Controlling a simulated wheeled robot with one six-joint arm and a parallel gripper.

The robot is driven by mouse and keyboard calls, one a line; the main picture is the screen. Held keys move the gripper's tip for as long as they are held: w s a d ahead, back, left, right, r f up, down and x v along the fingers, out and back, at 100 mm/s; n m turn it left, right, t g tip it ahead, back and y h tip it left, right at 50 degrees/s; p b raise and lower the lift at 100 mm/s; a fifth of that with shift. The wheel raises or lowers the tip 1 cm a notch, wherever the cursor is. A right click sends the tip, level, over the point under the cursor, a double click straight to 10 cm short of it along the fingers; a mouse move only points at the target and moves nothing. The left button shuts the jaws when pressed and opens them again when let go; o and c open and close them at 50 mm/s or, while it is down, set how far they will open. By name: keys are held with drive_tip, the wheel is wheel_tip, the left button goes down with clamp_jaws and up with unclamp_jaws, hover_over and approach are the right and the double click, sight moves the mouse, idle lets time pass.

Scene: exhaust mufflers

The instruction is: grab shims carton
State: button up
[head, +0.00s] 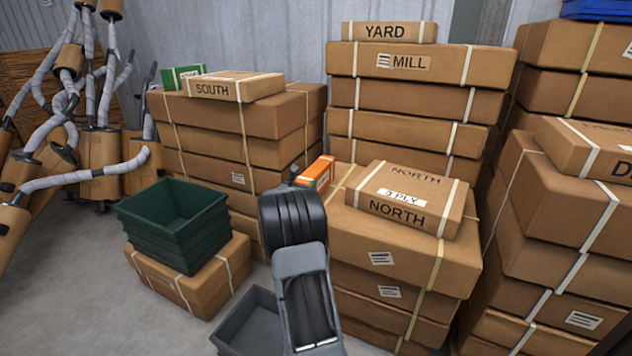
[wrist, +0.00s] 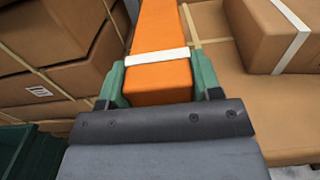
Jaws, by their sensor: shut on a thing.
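An orange carton (head: 318,173) with a white band shows just past the end of my arm in the head view. Its lettering is too small to read, so I cannot confirm that it is the shims carton. In the wrist view the orange carton (wrist: 160,84) lies between the two green fingers of my gripper (wrist: 158,76), one against each side. My gripper is shut on it near the white band. In the head view my arm hides the fingers. Whether the carton still touches the brown box under it is unclear.
Brown box stacks stand close by, with a NORTH box (head: 395,208) at right and a SOUTH box (head: 232,86) at left. A green carton (head: 181,76) lies beside SOUTH. A green crate (head: 175,222) and a grey bin (head: 250,320) are low at left. Mufflers (head: 100,150) stand far left.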

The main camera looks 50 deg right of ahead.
drive_tip(key=c, duration=0.5)
drive_tip(key=shift+r, duration=0.1)
